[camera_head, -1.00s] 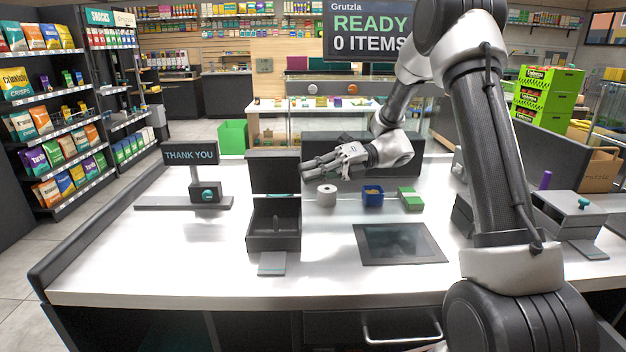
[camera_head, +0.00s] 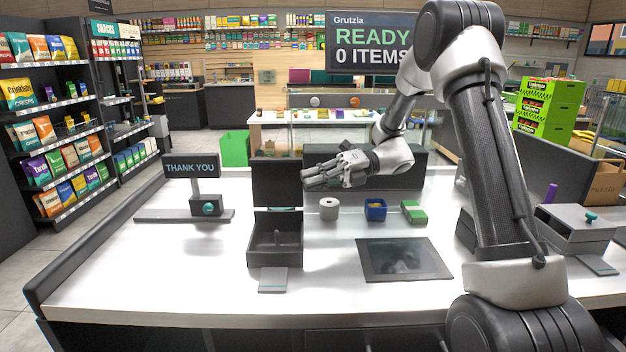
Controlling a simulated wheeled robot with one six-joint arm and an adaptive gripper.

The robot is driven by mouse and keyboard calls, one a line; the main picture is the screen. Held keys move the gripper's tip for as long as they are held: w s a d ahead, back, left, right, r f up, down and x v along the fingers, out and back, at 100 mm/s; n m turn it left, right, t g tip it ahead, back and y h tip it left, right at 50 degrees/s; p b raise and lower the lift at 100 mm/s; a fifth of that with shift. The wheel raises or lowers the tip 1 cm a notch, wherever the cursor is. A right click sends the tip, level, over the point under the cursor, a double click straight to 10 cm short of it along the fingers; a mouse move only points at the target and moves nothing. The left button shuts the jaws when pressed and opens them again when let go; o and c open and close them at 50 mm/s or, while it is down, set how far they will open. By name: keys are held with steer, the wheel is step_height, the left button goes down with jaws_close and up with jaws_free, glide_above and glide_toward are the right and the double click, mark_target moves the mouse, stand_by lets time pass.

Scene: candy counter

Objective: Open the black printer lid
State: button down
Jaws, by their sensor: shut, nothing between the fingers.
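The black printer (camera_head: 274,250) stands on the white counter as an open-topped box with a grey tongue at its front. Its black lid (camera_head: 277,182) stands upright at the back, so the inside shows. My gripper (camera_head: 306,178) is shut and empty, pointing left, just at the right edge of the raised lid. I cannot tell whether its fingertips touch the lid.
A white paper roll (camera_head: 329,209), a blue bin (camera_head: 376,210) and a green-topped block (camera_head: 413,212) stand right of the printer. A dark flat panel (camera_head: 403,260) lies in front. A THANK YOU sign (camera_head: 190,167) stands left. A grey box (camera_head: 572,230) is far right.

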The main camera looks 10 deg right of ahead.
steer(key=w+d+r, duration=0.2)
steer(key=d, duration=1)
steer(key=s+d+f+n+h, duration=0.1)
steer(key=s+f+n+h, duration=0.1)
steer(key=s+f+n, duration=0.1)
steer(key=s+d+f+n+h, duration=0.2)
steer(key=s+f+n, duration=0.1)
steer(key=n, duration=0.3)
steer(key=s+d+f+n+h, duration=0.1)
steer(key=s+f+n+h, duration=0.1)
steer(key=s+f+n, duration=0.1)
steer(key=shift+s+d+n+h, duration=0.2)
steer(key=shift+s+n+h, duration=0.2)
steer(key=shift+s+n, duration=0.3)
steer(key=s+d+r+n+t+h, duration=0.2)
steer(key=s+r+n+t+h, duration=0.1)
steer(key=s+r+n, duration=0.3)
steer(key=s+d+r+n+t+h, duration=0.2)
steer(key=s+r+n+h, duration=0.4)
steer(key=s+n, duration=0.5)
steer(key=shift+s+d+t+h, duration=0.15)
steer(key=shift+s+t+h, duration=0.15)
steer(key=shift+s+t, duration=0.7)
